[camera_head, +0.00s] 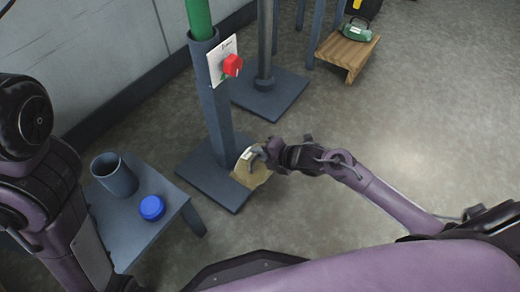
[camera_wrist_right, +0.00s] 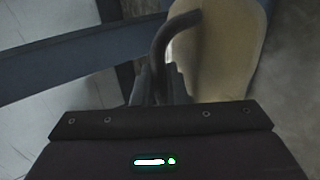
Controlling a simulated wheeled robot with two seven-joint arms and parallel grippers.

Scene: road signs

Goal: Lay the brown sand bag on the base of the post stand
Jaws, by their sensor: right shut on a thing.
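The brown sand bag (camera_head: 252,170) hangs at the right side of the post stand, overlapping the right edge of its flat grey base (camera_head: 208,185) in the head view. I cannot tell whether it touches the base. My right gripper (camera_head: 262,158) is shut on the bag from the right. In the right wrist view the pale tan bag (camera_wrist_right: 225,50) fills the upper right, past a dark curved piece. The post stand's grey tube (camera_head: 218,120) rises upright from the base and holds a green pole (camera_head: 199,18). My left arm shows at the left; its gripper is not visible.
A grey side table (camera_head: 150,232) with a grey cup (camera_head: 114,175) and a blue round lid (camera_head: 152,207) stands left of the base. A second stand (camera_head: 275,92) is behind. A small wooden stool (camera_head: 340,58) is at the back right. Floor at the right is clear.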

